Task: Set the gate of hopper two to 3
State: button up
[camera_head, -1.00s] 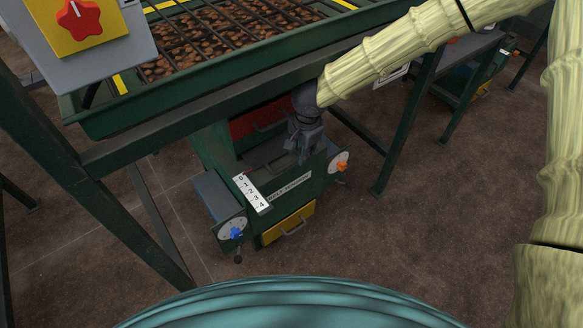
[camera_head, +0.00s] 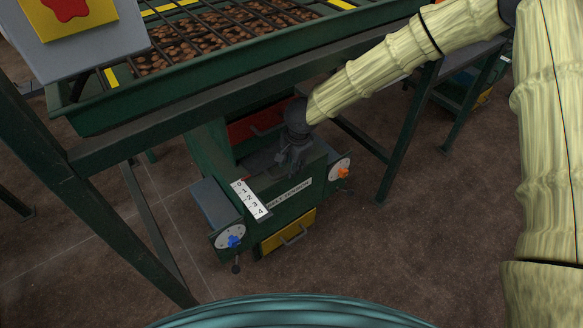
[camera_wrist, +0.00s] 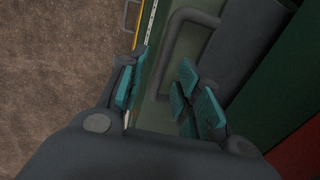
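In the head view a green hopper machine (camera_head: 285,220) stands below the frame. A white scale plate (camera_head: 250,199) numbered 0 to 4 lies along its top edge, beside a grey-blue flat plate (camera_head: 217,203). My gripper (camera_head: 290,163) is at the machine's top, right of the scale, pointing down. In the wrist view my gripper's (camera_wrist: 160,92) teal finger pads stand apart. A grey bent bar handle (camera_wrist: 178,32) reaches down toward the gap between them; I cannot tell whether they touch it. The scale's edge (camera_wrist: 150,35) shows beside the left finger. No gate pointer can be made out.
The machine bears a blue knob (camera_head: 234,241), an orange knob (camera_head: 343,172) and a yellow drawer (camera_head: 288,234). Above is a green grated tray (camera_head: 130,108) of brown lumps. A red knob (camera_head: 66,8) is at upper left. Dark green legs (camera_head: 412,130) flank the machine; the floor at right is clear.

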jog(key=shift+w+f, duration=0.1)
jog(key=shift+f, duration=0.45)
grip_shut()
